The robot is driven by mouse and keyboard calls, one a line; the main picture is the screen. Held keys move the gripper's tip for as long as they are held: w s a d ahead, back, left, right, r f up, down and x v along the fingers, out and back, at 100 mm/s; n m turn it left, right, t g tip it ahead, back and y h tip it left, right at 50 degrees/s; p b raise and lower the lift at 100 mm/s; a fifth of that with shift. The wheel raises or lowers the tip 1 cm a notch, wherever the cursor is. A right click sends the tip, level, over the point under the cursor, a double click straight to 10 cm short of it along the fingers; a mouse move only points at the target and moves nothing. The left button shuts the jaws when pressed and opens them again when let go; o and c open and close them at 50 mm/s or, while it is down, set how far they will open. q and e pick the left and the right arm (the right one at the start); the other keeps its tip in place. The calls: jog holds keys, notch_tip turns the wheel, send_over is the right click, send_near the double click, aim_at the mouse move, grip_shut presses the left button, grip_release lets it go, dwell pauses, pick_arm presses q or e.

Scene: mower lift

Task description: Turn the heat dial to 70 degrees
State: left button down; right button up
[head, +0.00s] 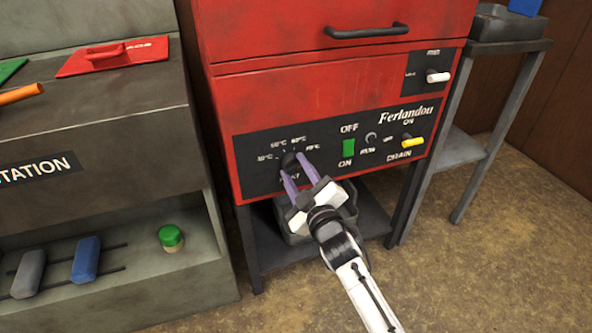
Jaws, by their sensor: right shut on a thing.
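The heat dial (289,160) is a dark round knob on the black control panel at the front of the red machine. Temperature marks are printed in an arc above it, with 70°C at the right end. My right gripper (295,172) reaches up from below, and its two purple fingers are shut on the dial. The fingers hide part of the dial, and I cannot tell which mark it points at. My left gripper is not in view.
A green switch (348,148), a small knob (371,138) and a yellow drain handle (413,141) sit right of the dial. A grey bin (343,212) stands below the panel. A grey station (110,150) stands left, and a side table (487,125) stands right.

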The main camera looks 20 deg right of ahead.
jog(key=o, duration=1)
jog(key=shift+o, duration=0.2)
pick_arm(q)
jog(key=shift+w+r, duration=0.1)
pick_arm(e)
jog(key=shift+r, duration=0.15)
notch_tip(320, 180, up, 10)
jog(key=p, duration=0.4)
jog(key=shift+p, duration=0.3)
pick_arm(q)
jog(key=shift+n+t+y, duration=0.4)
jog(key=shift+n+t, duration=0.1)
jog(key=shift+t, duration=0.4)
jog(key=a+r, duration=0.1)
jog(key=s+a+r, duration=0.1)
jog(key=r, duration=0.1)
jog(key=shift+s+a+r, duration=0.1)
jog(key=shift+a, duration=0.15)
